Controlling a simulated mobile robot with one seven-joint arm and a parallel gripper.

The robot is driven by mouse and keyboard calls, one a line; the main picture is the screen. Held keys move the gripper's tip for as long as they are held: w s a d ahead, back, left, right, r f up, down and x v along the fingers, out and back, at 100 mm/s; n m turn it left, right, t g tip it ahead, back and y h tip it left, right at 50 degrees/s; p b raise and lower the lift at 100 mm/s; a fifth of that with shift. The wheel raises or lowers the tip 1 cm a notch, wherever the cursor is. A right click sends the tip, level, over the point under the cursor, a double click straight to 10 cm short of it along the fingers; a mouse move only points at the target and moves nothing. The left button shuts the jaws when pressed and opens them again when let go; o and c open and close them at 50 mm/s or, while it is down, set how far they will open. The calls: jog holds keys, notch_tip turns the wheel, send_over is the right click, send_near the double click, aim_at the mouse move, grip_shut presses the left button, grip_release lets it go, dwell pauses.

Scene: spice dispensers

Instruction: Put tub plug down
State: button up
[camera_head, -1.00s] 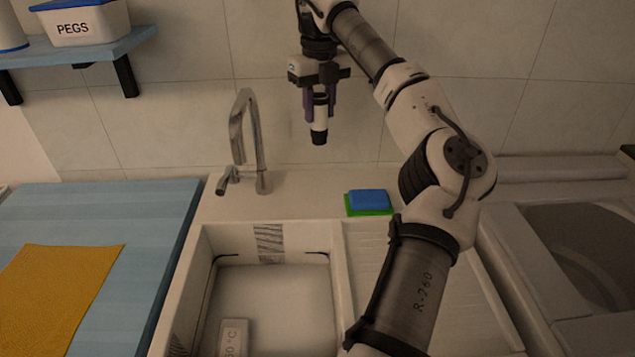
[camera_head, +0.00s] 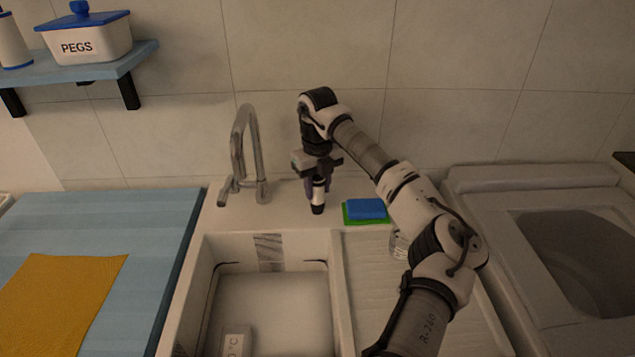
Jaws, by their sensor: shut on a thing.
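The tub plug (camera_head: 317,208) looks like a small upright piece, white above with a black lower end. My gripper (camera_head: 318,186), with purple fingers, is shut on it and points straight down. The plug is over the pale ledge (camera_head: 285,205) behind the sink basin, between the tap and the sponge. Its black end is at or just above the ledge; I cannot tell whether it touches. The fingers hide part of its upper portion.
A metal tap (camera_head: 250,160) stands left of my gripper. A blue and green sponge (camera_head: 366,211) lies close on the right. The sink basin (camera_head: 270,310) is in front. A clear glass item (camera_head: 399,245) is partly behind my arm on the drainboard (camera_head: 375,290).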

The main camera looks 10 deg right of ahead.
jog(key=shift+f, duration=0.15)
jog(key=o, duration=0.9)
notch_tip(320, 180, up, 12)
jog(key=b, duration=0.2)
jog(key=shift+r+b, duration=0.2)
jog(key=shift+b, duration=0.15)
